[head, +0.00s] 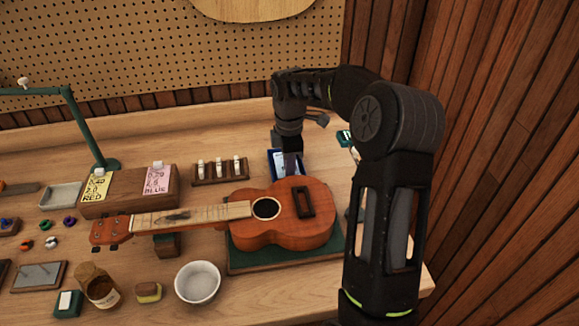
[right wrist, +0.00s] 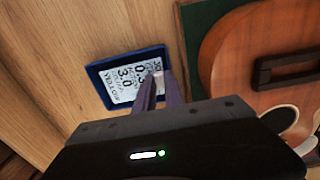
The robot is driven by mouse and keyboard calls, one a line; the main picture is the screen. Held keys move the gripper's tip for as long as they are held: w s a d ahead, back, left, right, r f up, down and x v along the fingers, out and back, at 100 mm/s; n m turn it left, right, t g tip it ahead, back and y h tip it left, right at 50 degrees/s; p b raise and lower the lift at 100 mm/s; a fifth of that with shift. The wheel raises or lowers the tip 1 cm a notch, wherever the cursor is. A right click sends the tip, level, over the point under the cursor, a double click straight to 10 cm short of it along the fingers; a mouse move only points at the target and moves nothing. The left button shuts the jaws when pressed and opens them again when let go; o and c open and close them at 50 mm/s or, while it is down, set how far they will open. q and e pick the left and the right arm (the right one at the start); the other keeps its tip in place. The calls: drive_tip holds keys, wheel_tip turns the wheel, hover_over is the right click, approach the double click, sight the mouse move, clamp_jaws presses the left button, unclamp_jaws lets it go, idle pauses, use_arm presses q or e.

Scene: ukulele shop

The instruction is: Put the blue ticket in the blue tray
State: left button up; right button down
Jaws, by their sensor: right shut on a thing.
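The blue tray (head: 271,155) is a shallow dark-blue tray on the bench behind the ukulele body; its rim also shows in the right wrist view (right wrist: 98,91). A pale ticket with dark print, which I take for the blue ticket (right wrist: 126,72), lies within the tray's outline; it looks bluish in the head view (head: 279,158). My right gripper (head: 290,172) points down over the tray. Its fingertips (right wrist: 159,80) are shut on a small whitish part at the ticket's edge. Whether the ticket touches the tray floor I cannot tell. My left gripper is not in view.
The ukulele (head: 285,225) lies on a green mat (head: 290,262) just in front of the tray. A wooden block (head: 125,203) bears a yellow card reading RED (head: 96,186) and a pink card reading BLUE (head: 158,180). A white bowl (head: 198,282) stands in front.

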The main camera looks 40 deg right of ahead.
drive_tip(key=shift+s+a+f+b, duration=0.1)
drive_tip(key=shift+s+f+b, duration=0.2)
drive_tip(key=shift+f, duration=0.45)
drive_tip(key=shift+s+a+f+b, duration=0.1)
drive_tip(key=shift+s+f+b, duration=0.15)
drive_tip(key=shift+f, duration=0.45)
drive_tip(key=c, duration=1.3)
unclamp_jaws()
drive_tip(key=shift+f, duration=0.1)
drive_tip(key=shift+c, duration=0.2)
drive_tip(key=r+p, duration=0.3)
drive_tip(key=shift+w+d, duration=0.2)
drive_tip(key=shift+w, duration=0.2)
drive_tip(key=shift+w+r+p, duration=0.15)
drive_tip(key=shift+r+p, duration=1.25)
drive_tip(key=shift+r, duration=0.8)
drive_tip(key=shift+w+a, duration=0.1)
